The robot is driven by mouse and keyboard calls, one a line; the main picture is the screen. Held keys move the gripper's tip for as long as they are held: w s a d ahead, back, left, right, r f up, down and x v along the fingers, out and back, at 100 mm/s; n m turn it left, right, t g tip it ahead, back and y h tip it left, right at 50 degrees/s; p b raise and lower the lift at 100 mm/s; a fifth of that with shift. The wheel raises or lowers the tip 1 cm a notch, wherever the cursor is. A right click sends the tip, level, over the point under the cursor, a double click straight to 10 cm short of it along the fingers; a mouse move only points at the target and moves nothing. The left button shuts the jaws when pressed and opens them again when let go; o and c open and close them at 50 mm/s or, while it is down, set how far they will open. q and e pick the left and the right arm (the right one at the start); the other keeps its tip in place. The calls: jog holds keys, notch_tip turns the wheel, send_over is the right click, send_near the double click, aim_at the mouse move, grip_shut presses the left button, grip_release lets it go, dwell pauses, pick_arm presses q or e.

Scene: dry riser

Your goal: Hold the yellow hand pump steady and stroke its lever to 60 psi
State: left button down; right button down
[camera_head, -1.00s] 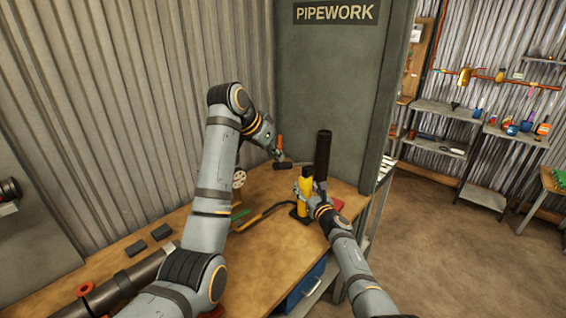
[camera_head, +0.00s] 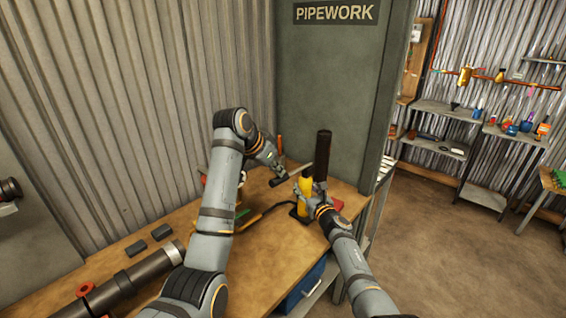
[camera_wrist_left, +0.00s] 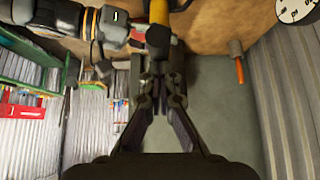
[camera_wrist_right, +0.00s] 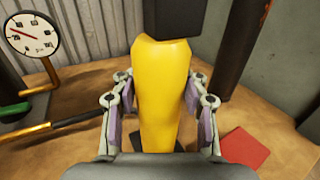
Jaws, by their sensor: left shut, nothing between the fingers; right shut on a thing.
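The yellow hand pump (camera_head: 304,190) stands upright on the wooden bench. My right gripper (camera_head: 315,204) is shut around its body; in the right wrist view the yellow body (camera_wrist_right: 160,85) sits between both fingers.
A black upright pipe (camera_head: 323,152) stands close behind the pump. A red flat object (camera_wrist_right: 245,148) lies to its right. The grey cabinet (camera_head: 330,90) rises behind.

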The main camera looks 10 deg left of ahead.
aim_at(269, 182)
pick_arm(q)
jog(key=shift+f, duration=0.1)
jog(key=shift+s+a+r, duration=0.3)
jog(key=shift+s+a, duration=0.2)
jog(key=shift+s, duration=0.15)
jog(key=shift+s+a+r, duration=0.25)
jog(key=shift+s+a, duration=0.2)
jog(key=shift+s, duration=0.15)
notch_tip(269, 182, up, 10)
dwell(0.5)
jog(key=shift+s+a+f, duration=0.35)
jog(key=shift+s+f, duration=0.1)
